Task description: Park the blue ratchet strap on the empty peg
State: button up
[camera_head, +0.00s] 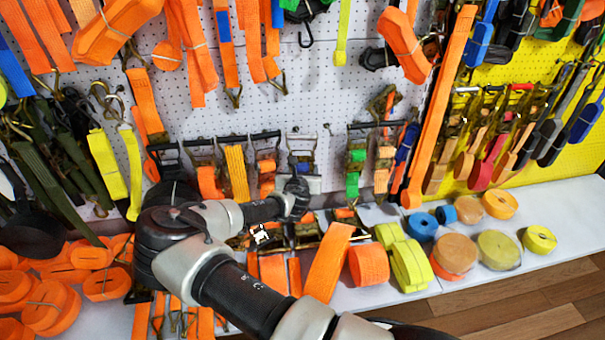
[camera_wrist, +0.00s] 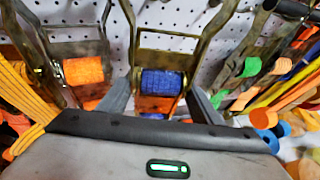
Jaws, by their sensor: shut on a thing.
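The blue ratchet strap is a metal ratchet with a blue webbing roll. It shows in the wrist view (camera_wrist: 162,83) between my gripper's two grey fingers (camera_wrist: 162,104), which are shut on it. In the head view the ratchet (camera_head: 301,145) stands upright just beyond my gripper (camera_head: 297,190), which covers its lower part. Whether it touches the wall board is unclear. What looks like a small bare peg (camera_head: 327,129) sticks out of the white pegboard just right of the ratchet's top in the head view.
An orange ratchet (camera_wrist: 84,71) hangs close on the left and a green one (camera_head: 355,170) on the right. Orange straps (camera_head: 230,55) hang above. Rolled straps (camera_head: 368,265) lie on the white shelf (camera_head: 400,309) below. A yellow board (camera_head: 485,95) adjoins at right.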

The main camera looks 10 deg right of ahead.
jog(key=shift+w+f+b, duration=0.15)
jog(key=shift+w+f, duration=0.05)
jog(key=shift+w, duration=0.7)
jog(key=shift+w+f+b, duration=0.1)
jog(key=shift+w+f, duration=0.15)
jog(key=shift+w, duration=0.6)
jog(key=shift+w+f+b, duration=0.15)
jog(key=shift+w+f, duration=0.05)
jog(key=shift+w, duration=0.7)
jog(key=o, duration=2)
jog(key=shift+a, duration=0.1)
